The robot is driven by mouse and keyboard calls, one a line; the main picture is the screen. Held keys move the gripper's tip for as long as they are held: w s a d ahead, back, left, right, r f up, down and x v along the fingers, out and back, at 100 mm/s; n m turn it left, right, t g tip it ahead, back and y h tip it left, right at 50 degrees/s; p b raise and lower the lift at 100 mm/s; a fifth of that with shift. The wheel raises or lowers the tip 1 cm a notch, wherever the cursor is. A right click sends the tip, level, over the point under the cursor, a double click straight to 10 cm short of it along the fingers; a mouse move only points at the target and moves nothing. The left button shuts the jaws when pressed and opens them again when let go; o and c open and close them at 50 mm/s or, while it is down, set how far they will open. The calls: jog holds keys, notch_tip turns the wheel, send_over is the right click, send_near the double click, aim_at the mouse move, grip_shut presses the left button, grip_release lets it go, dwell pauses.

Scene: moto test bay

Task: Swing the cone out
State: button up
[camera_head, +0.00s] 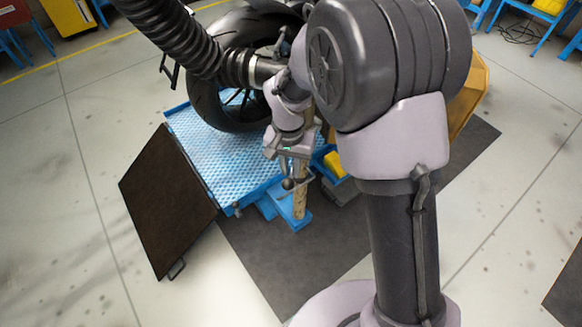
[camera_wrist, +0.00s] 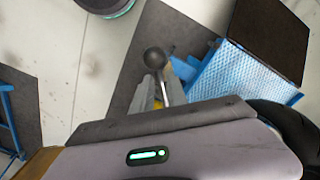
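A ribbed black hose (camera_head: 178,38) reaches in from the top left. Its light metal end piece (camera_head: 252,71) sits in front of a black tyre (camera_head: 225,112) and is partly hidden by my arm. I cannot make out a clear cone shape. My gripper (camera_head: 287,166) points down near the right edge of a blue platform. In the wrist view my gripper (camera_wrist: 161,90) has its fingers on both sides of a thin rod topped by a dark ball knob (camera_wrist: 153,57). Whether the fingers press on the rod cannot be told.
The blue ribbed platform (camera_head: 225,155) has a dark ramp plate (camera_head: 165,200) on its left. A post (camera_head: 301,190) on a blue foot and a yellow item (camera_head: 335,164) stand near my gripper.

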jog(key=shift+o, duration=0.9)
notch_tip(320, 180, up, 17)
jog(key=p, duration=0.7)
jog(key=shift+a+r, duration=0.2)
